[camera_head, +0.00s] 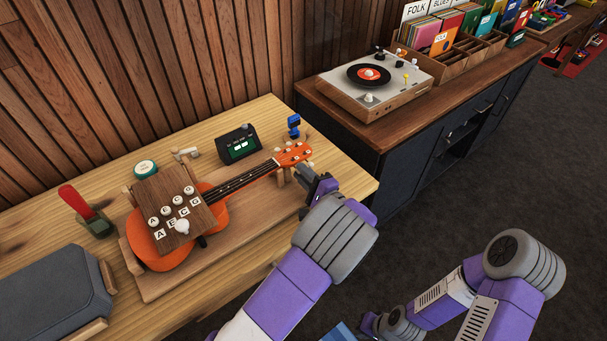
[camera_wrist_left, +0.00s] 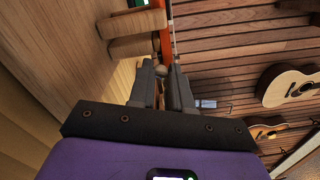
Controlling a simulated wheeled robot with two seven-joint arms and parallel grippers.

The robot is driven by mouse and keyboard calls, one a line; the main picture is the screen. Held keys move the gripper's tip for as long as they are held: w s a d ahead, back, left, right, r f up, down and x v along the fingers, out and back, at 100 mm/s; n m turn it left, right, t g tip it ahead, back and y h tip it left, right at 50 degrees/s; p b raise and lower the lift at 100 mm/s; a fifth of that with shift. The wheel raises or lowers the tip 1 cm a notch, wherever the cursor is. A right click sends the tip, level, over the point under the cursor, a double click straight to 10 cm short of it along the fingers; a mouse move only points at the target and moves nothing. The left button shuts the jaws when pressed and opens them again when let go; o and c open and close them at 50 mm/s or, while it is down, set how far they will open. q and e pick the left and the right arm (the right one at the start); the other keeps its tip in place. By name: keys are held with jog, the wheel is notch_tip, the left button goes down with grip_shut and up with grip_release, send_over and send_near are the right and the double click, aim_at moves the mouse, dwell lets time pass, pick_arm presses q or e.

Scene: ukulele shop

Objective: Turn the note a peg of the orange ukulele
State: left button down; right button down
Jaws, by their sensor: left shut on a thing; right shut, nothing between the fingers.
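The orange ukulele (camera_head: 230,188) lies on a wooden stand, its neck pointing up and right. Its orange headstock (camera_head: 290,156) carries small pale pegs. My left gripper (camera_head: 308,187) is at the headstock's near side, shut on a small peg (camera_wrist_left: 163,70); in the left wrist view the fingertips (camera_wrist_left: 162,78) close around it beside the orange edge. Which note this peg belongs to cannot be read. A wooden panel (camera_head: 172,187) with white knobs and letter labels sits over the body. My right gripper (camera_head: 369,323) is small at the bottom edge, shut and empty, away from the table.
A dark tuner (camera_head: 238,145) with a green display stands behind the neck, near a blue clip (camera_head: 294,126). A red-handled tool (camera_head: 88,212) and a grey case (camera_head: 50,297) are at left. A record player (camera_head: 375,83) stands on the cabinet at right.

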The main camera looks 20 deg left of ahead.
pick_arm(q)
jog(key=c, duration=1.3)
grip_release()
jog(key=p+v, duration=0.1)
jog(key=v, duration=0.6)
jog(key=shift+s+d, duration=0.2)
jog(key=shift+d, duration=0.05)
jog(key=shift+p, duration=0.3)
